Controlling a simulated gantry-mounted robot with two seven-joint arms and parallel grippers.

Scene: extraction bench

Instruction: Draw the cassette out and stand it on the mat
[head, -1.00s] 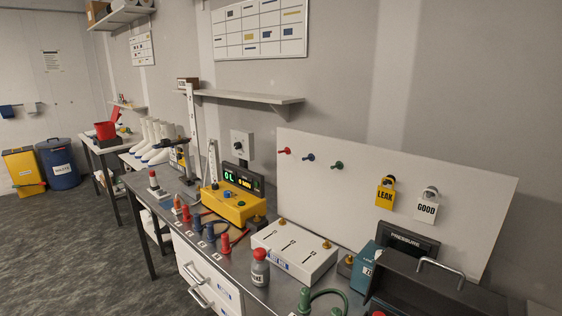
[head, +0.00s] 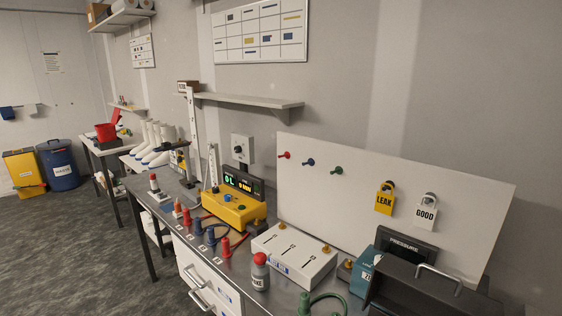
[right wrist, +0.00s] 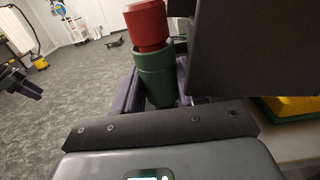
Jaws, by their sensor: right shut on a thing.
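In the right wrist view my right gripper (right wrist: 155,95) has purple fingers on both sides of a dark green cylinder (right wrist: 156,75) and is shut on it. A red cylindrical piece (right wrist: 146,25) sits at the top of the green one. I cannot tell whether this is the cassette. A dark part with a purple tip (right wrist: 24,84) at the left edge looks like my left gripper; its jaws cannot be made out. Neither gripper shows in the head view. I cannot make out the mat in either view.
A large dark block (right wrist: 245,45) stands close beside the held piece. A yellow-and-green item (right wrist: 295,106) lies at the right. The bench carries a yellow meter (head: 233,207), a white slotted box (head: 293,256), a red-capped bottle (head: 260,272) and a dark handled case (head: 425,292).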

